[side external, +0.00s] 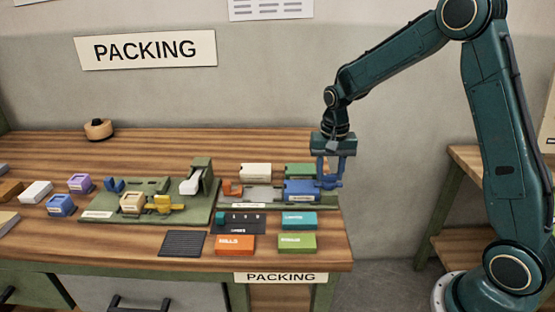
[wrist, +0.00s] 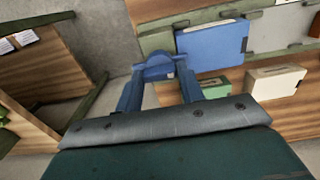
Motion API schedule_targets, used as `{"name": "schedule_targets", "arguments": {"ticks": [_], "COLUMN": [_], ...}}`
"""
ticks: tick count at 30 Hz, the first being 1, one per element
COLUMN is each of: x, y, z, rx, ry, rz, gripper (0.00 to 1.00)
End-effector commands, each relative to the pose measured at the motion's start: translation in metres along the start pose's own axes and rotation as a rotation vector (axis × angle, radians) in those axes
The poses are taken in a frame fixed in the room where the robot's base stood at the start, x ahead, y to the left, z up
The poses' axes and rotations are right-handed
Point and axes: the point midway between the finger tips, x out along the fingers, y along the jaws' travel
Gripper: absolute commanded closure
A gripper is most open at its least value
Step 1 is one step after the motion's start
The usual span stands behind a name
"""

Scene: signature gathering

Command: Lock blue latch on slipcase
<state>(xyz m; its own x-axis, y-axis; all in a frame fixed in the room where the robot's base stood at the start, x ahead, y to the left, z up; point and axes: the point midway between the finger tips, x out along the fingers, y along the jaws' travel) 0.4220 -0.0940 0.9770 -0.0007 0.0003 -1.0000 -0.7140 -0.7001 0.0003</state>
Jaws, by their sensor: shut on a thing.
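The slipcase appears to be the blue box (side external: 301,190) at the right end of a green fixture with a grey channel; the same blue box (wrist: 212,46) shows at upper right in the wrist view. A blue latch (wrist: 160,68) with a rounded middle sits beside the box, by the fixture's end. My gripper (side external: 332,182) points down at the right end of the fixture, just right of the box. In the wrist view my gripper (wrist: 160,78) has its two blue fingers on either side of the latch, shut on it. The fingers partly hide the latch in the side view.
An orange block (side external: 233,188) sits at the fixture's left end. A cream box (side external: 255,171) and a green box (side external: 300,170) stand behind. Teal (side external: 299,219), green (side external: 297,242) and orange (side external: 235,243) boxes lie in front. A green assembly board (side external: 98,214) is at left. The bench edge is close at right.

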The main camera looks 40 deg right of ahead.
Motion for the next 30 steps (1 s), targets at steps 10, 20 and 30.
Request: {"name": "schedule_targets", "arguments": {"ticks": [10, 20, 30], "x": [-0.0013, -0.0006, -0.0085], "y": [-0.0003, -0.0001, -0.0004], "z": [-0.0006, -0.0003, -0.0006], "rx": [0.008, 0.006, 0.005], "ry": [0.003, 0.001, 0.003], "rz": [-0.002, -0.001, -0.002], "gripper": [0.85, 0.4, 0.4]}}
